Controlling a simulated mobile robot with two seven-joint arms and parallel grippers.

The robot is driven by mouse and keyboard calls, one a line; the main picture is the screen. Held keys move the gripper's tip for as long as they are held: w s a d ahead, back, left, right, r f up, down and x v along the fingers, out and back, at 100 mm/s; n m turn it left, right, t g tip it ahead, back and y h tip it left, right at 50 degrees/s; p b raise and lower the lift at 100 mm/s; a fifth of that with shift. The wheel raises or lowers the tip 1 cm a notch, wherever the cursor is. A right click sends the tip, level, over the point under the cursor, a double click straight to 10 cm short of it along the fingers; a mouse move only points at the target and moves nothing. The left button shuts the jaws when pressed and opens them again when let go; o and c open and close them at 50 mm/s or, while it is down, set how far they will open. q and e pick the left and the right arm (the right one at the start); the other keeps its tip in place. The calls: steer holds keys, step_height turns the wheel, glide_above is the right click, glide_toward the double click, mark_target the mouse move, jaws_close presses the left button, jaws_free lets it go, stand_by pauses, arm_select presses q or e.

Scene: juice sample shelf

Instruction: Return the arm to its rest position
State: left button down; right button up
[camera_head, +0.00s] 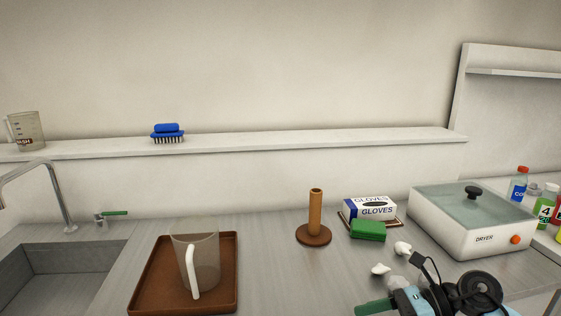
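My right gripper (391,258) is low at the right, over the front of the counter. Its two pale fingertips are apart with nothing seen between them. Black and light blue parts of my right arm show behind it at the bottom edge. The fingertips appear near a green sponge (368,231) and the white dryer (470,235); I cannot tell the exact gap. My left arm and gripper are not in view.
A clear jug (206,262) stands on a brown tray (140,290). A wooden post (316,210), a glove box (370,207) and bottles (519,184) stand on the counter. The wall shelf (300,141) holds a blue brush (167,131) and a beaker (26,128). A sink (60,262) is left.

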steer(key=s+a+f+m+t+y+p, duration=0.1)
steer(key=s+a+m+t+y, duration=0.15)
steer(key=m, duration=0.35)
steer(key=s+a+f+m+t+y, duration=0.1)
steer(key=a+m+t+y, duration=0.15)
steer(key=m+t, duration=0.2)
steer(key=s+d+f+m+t+h+p, duration=0.15)
steer(key=s+d+f+m+h, duration=0.3)
steer(key=m, duration=0.45)
steer(key=s+d+f+m+t+h, duration=0.1)
steer(key=s+f+m+t+h, duration=0.2)
steer(key=f+m+h, duration=0.5)
steer(key=s+d+f+m+t+h, duration=0.2)
steer(key=s+f+m+t, duration=0.15)
steer(key=m, duration=0.75)
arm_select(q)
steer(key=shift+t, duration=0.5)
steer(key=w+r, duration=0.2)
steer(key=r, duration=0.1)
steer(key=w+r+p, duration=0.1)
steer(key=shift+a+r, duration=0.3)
arm_select(e)
steer(key=s+f+m+g+h, duration=0.1)
steer(key=s+f+m+g, duration=0.2)
steer(key=s+f, duration=0.2)
steer(key=s+d+f+m+g+h, duration=0.1)
steer(key=s+f+m+g, duration=0.3)
steer(key=s, duration=0.8)
steer(key=shift+f, duration=0.45)
steer(key=shift+m, duration=0.25)
